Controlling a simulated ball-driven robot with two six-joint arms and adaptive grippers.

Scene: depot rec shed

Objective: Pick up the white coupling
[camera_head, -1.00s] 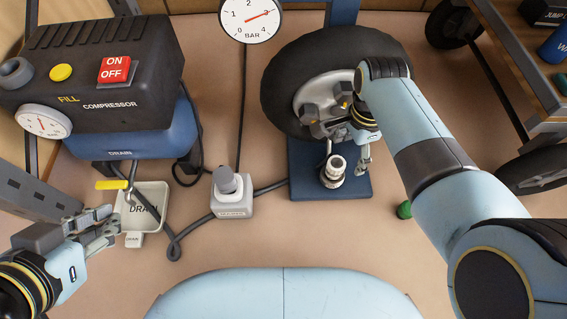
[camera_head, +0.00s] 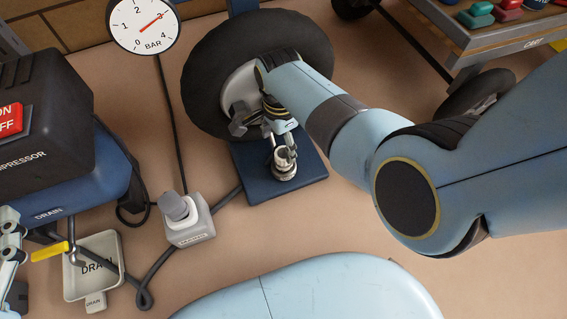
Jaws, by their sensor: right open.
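The white coupling (camera_head: 285,166), a short whitish ring-shaped fitting, stands on the dark blue plate (camera_head: 305,175) in front of the wheel. My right gripper (camera_head: 282,144) is open, pointing down with its fingertips at the coupling's top; whether they touch it I cannot tell. The fingers partly cover the coupling. My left gripper (camera_head: 10,243) is cut off at the left edge, beside the yellow drain lever (camera_head: 50,251), far from the coupling; its jaw opening is unclear.
A black tyre (camera_head: 205,90) stands right behind the plate. A grey holder (camera_head: 191,230) with a grey fitting and hose is left of it. The compressor (camera_head: 45,130), drain tray (camera_head: 112,245) and pressure gauge (camera_head: 145,38) are leftward. A cart (camera_head: 480,45) is at upper right.

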